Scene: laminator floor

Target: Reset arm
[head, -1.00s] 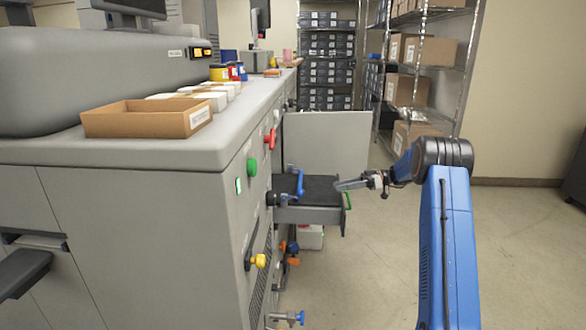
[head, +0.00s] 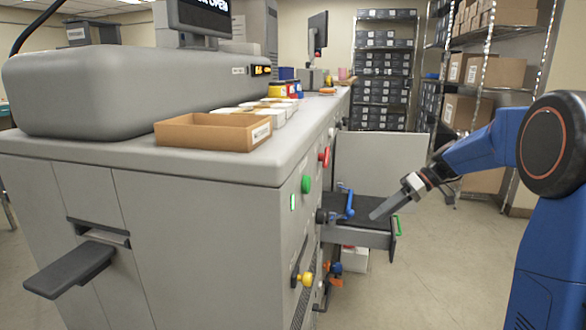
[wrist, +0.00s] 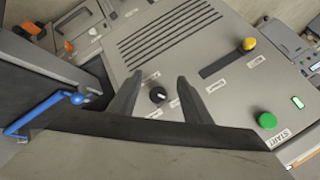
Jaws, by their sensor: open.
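My gripper (head: 390,206) is at the end of my blue arm, at the right in the head view. It is by the pulled-out drawer (head: 362,234) on the side of the grey laminator. In the wrist view its two dark fingers (wrist: 155,85) stand apart with nothing between them. Behind them is the machine's side panel with a black knob (wrist: 158,95), a green start button (wrist: 267,120) and a yellow knob (wrist: 249,44). A blue handle (head: 347,203) stands at the drawer and also shows in the wrist view (wrist: 45,110).
An open cardboard tray (head: 205,132) and several white containers sit on the laminator top (head: 110,158). A black tray (head: 70,270) juts from its front. A red knob (head: 324,156) sticks out of the side. Shelves (head: 385,75) stand behind. Floor between drawer and arm is clear.

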